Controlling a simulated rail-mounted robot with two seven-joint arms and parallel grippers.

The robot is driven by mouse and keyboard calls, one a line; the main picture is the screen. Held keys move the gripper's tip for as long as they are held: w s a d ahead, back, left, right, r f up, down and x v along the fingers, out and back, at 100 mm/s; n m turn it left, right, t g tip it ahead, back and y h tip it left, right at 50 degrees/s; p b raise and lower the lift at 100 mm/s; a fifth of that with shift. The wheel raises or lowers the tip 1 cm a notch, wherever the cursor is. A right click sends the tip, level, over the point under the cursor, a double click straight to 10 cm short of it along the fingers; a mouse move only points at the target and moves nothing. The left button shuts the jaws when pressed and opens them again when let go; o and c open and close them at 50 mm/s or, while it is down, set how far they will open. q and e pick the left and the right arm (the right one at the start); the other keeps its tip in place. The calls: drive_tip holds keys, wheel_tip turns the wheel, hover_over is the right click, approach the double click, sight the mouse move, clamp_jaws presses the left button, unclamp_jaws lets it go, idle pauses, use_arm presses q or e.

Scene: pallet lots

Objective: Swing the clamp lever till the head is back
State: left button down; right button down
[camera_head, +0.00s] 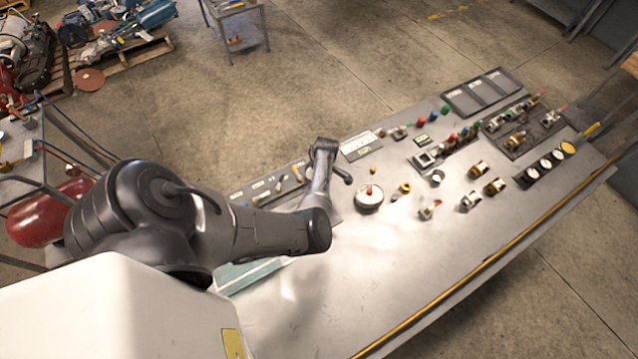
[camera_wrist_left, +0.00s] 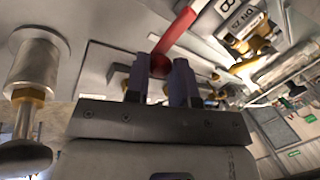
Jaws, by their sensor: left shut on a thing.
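In the left wrist view, the two bluish fingers of my left gripper (camera_wrist_left: 161,66) are closed around the end of a red lever (camera_wrist_left: 176,38). The lever runs up and to the right from between the fingers. I take it to be the clamp lever. Its pivot and the clamp head cannot be made out. In the head view my dark left arm reaches over the near left part of the bench; I cannot make out the fingers or the red lever there. My right gripper shows in neither view.
The long grey bench (camera_head: 390,270) carries several knobs, valves and gauges, with bare surface at its front. A round dial with a red knob (camera_head: 369,197) stands right of my arm. In the left wrist view, a metal cylinder (camera_wrist_left: 33,62) is close on the left and labelled brass fittings (camera_wrist_left: 245,28) are at upper right.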

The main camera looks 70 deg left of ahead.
use_arm(q)
drive_tip(key=shift+s+f, duration=0.1)
drive_tip(key=shift+s, duration=0.1)
idle(0.3)
drive_tip(key=c, duration=1)
unclamp_jaws()
drive_tip(key=shift+o, duration=0.2)
drive_tip(key=shift+w+a+r, duration=0.1)
drive_tip(key=shift+r, duration=0.3)
drive_tip(key=v, duration=1.3)
drive_tip(key=shift+b, duration=0.4)
